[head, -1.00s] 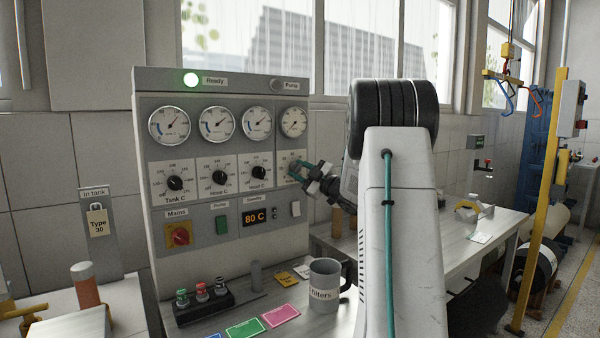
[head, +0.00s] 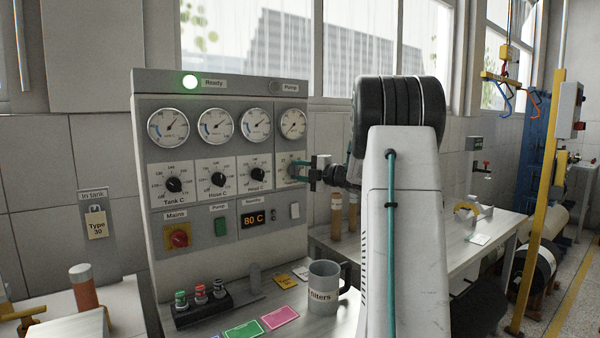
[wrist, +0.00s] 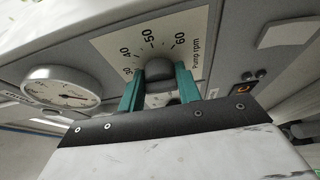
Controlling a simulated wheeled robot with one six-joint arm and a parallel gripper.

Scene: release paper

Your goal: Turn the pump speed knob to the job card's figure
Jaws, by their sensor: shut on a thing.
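The pump rpm knob (wrist: 158,68) is a dark round knob on a pale dial plate (wrist: 116,44), which shows figures from about 30 to 60. My gripper (wrist: 160,82) has its teal fingers on either side of the knob, shut on it. In the head view my gripper (head: 300,171) is at the rightmost dial of the grey control panel (head: 150,125); its fingers and wrist hide most of that dial. The knob's pointer and exact setting cannot be read. No card with a readable pump figure can be made out.
Three other knobs, Tank C (head: 173,184), Hose C (head: 218,179) and Head C (head: 256,174), sit left of my gripper. Gauges are above. A mug (head: 324,290), a green card (head: 244,328) and a pink card (head: 280,318) are on the bench below.

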